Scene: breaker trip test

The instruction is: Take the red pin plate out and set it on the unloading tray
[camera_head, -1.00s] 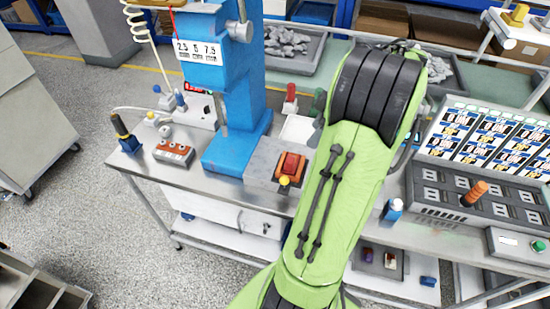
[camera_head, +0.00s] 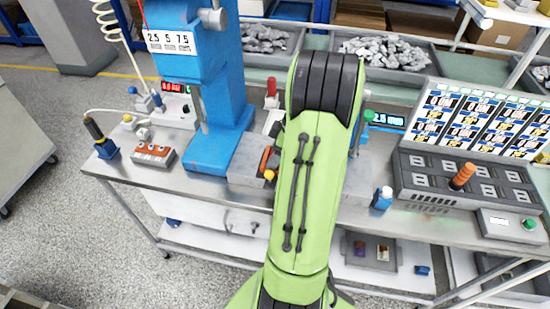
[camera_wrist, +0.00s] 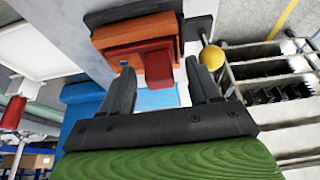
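The red pin plate (camera_wrist: 157,68) shows in the wrist view as a red block against an orange body (camera_wrist: 140,42). My gripper (camera_wrist: 162,88) is open, with one black finger on each side of the red block and visible gaps to it. I cannot tell whether the fingertips reach past it. In the head view, part of the orange-red piece (camera_head: 266,159) shows on a grey block beside the blue press, and my green arm covers the rest and my gripper. I cannot tell which container is the unloading tray.
A yellow knob (camera_wrist: 211,57) sits close to the right finger; it also shows in the head view (camera_head: 269,175). The blue press (camera_head: 222,105) stands left of the grey block. A breaker panel (camera_head: 470,175) with an orange handle is at right. Grey bins (camera_head: 385,52) hold metal parts behind.

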